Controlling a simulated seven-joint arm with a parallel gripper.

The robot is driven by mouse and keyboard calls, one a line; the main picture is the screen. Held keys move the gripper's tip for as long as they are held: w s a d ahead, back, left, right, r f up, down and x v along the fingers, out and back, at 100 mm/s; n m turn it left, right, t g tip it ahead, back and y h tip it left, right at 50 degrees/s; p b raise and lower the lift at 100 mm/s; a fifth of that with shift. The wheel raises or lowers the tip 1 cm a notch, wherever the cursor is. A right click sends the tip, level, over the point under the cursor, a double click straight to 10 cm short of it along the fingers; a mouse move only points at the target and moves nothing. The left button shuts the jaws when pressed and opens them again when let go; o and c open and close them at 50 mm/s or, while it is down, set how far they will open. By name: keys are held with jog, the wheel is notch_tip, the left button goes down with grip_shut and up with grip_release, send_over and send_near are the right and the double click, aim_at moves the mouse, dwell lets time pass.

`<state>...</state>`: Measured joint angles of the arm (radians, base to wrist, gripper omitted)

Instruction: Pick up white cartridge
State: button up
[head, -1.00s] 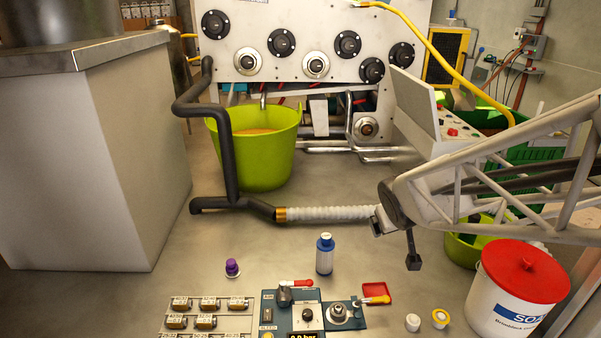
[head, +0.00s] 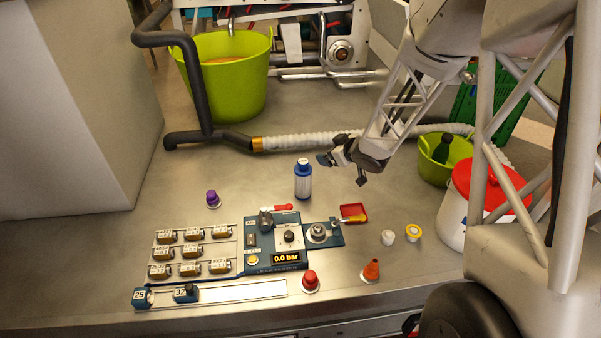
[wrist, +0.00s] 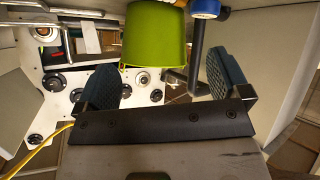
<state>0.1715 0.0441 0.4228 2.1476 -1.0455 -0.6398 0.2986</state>
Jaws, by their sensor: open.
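The small white cartridge (head: 388,238) stands upright on the metal bench, right of the blue test unit. A similar white cartridge with a yellow top (head: 413,232) stands just right of it. My gripper (head: 326,158) is above the bench, up and to the left of the white cartridge, and close to the blue-and-white bottle (head: 303,180). In the wrist view its two dark padded fingers (wrist: 160,82) are wide apart with nothing held between them. The white cartridge is not seen in the wrist view.
The test unit (head: 285,242) and a red tray (head: 354,212) lie left of the cartridge. An orange cone (head: 371,270) and red-topped piece (head: 310,281) stand in front. A red-lidded bucket (head: 457,221) is to the right. Bare bench lies behind the cartridge.

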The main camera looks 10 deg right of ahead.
aim_at(310, 175)
jog(key=shift+s+a+f+n+g+y, duration=0.1)
jog(key=shift+a+f+n+g+y, duration=0.35)
jog(key=shift+f+y, duration=0.85)
jog(key=shift+s+a+f+n+g+y, duration=0.15)
jog(key=shift+a+f+n+y, duration=0.35)
jog(key=shift+f, duration=1.45)
jog(key=shift+a+f+n+g+y, duration=0.25)
jog(key=shift+a+f+g+y, duration=0.25)
jog(key=shift+f+y, duration=0.8)
jog(key=shift+a+f+h, duration=0.1)
jog(key=shift+f+h, duration=0.2)
jog(key=shift+x, duration=1.3)
jog(key=shift+w, duration=0.1)
jog(key=shift+x, duration=2.5)
jog(key=shift+w, duration=0.1)
jog(key=c, duration=1.1)
